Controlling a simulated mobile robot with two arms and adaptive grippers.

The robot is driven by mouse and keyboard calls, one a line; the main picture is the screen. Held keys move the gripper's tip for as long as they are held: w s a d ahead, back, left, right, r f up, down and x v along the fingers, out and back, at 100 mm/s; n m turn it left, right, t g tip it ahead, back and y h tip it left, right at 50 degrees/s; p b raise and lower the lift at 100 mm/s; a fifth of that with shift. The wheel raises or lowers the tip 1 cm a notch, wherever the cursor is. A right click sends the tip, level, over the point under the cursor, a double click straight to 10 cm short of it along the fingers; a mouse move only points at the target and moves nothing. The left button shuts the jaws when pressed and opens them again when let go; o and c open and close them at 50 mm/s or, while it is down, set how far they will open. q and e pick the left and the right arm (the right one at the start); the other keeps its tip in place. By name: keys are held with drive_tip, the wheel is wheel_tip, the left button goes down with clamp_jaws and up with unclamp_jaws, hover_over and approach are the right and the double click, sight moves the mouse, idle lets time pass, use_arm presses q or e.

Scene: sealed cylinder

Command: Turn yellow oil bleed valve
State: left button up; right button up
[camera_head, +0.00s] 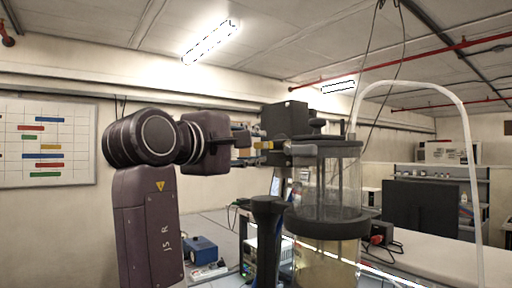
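A small yellow valve (263,145) sticks out to the left from the top fittings of a clear cylinder (342,182) with a dark lid and a dark middle ring. Yellowish liquid shows in its lower part. My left gripper is not in view.
A black box (284,119) sits above and behind the valve. A dark post (267,215) stands just left of the cylinder. A pale hose (466,130) arches from the cylinder's top to the right. A blue box (201,249) is on the bench behind.

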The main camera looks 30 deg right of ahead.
drive_tip(key=v, duration=1.1)
drive_tip(key=shift+a, duration=0.2)
